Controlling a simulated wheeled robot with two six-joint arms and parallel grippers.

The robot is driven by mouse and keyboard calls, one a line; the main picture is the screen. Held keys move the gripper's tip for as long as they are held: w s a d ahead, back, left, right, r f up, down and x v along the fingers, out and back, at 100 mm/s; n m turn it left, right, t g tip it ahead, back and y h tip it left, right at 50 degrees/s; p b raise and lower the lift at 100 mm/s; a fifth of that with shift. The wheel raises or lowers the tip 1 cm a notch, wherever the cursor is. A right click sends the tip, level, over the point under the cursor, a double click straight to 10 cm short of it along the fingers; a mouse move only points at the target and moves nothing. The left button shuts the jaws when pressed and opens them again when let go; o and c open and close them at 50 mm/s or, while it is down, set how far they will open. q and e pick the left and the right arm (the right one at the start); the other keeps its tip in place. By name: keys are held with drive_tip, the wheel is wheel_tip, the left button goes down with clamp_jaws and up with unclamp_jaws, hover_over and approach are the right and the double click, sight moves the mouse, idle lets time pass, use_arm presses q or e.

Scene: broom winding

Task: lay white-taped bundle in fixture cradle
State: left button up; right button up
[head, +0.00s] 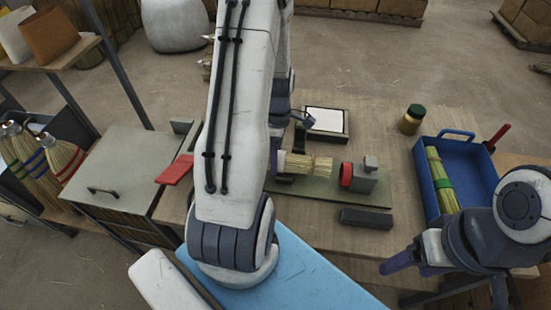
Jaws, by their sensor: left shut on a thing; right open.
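A straw bundle (310,166) lies horizontally over the fixture, its brush end pointing right. My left gripper (279,162) is shut on the bundle's left end, mostly hidden behind my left arm. The white tape cannot be made out. The fixture has a green base plate (325,189) on the bench and a grey block (369,165) with a red face, just right of the bundle. The cradle is largely hidden under the bundle and arm, so I cannot tell whether the bundle touches it. My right gripper (393,264) is open and empty at the bench's front right.
A blue tray (424,181) at the right holds a green-banded straw bundle (441,181). A dark block (366,218) lies in front of the fixture. A jar (412,119) and a framed white pad (325,121) stand behind. A red piece (175,169) lies left.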

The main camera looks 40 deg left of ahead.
use_arm(q)
drive_tip(key=shift+x, duration=0.8)
drive_tip(key=o, duration=1.5)
drive_tip(key=shift+s, duration=0.15)
drive_tip(key=shift+c, duration=0.2)
drive_tip(key=v, duration=1.2)
